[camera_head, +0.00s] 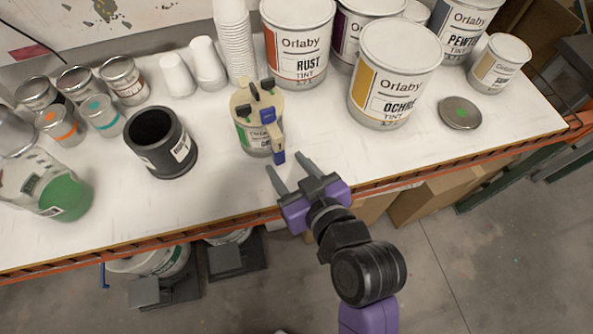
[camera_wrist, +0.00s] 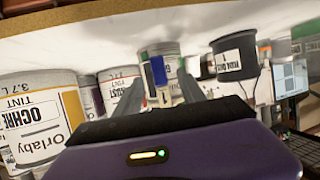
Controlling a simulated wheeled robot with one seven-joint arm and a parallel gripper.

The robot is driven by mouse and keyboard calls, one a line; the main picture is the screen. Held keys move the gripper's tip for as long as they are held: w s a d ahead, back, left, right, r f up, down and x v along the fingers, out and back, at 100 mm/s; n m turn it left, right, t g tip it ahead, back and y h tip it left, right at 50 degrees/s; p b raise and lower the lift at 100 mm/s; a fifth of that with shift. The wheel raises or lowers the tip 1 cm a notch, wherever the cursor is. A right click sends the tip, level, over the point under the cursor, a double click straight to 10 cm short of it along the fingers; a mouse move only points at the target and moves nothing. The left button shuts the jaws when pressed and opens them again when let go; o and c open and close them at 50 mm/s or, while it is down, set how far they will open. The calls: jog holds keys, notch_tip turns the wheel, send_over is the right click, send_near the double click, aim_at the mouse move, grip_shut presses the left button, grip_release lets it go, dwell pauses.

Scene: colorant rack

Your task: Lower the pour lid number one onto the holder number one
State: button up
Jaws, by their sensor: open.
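My gripper (camera_head: 290,170) is open and empty, in front and to the right of the can, apart from the lid. An open black pot with a white label (camera_head: 150,160) stands left of the can; it also shows in the wrist view (camera_wrist: 232,62). I cannot read which thing is holder number one.
Large Orlaby tint cans, such as the ochre one (camera_head: 395,75), stand at the back and right. A loose round lid (camera_head: 460,112) lies at right. White cups (camera_head: 207,62) and small tins (camera_head: 122,80) stand at back left. The table front right of the can is clear.

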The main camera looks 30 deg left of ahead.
aim_at(280, 154)
jog(key=shift+p+x, duration=0.35)
jog(key=shift+x, duration=2.1)
grip_shut()
jog(key=c, duration=0.9)
grip_release()
grip_shut()
jog(key=shift+r, duration=0.2)
jog(key=shift+r+p, duration=0.35)
jog(key=shift+p, duration=0.05)
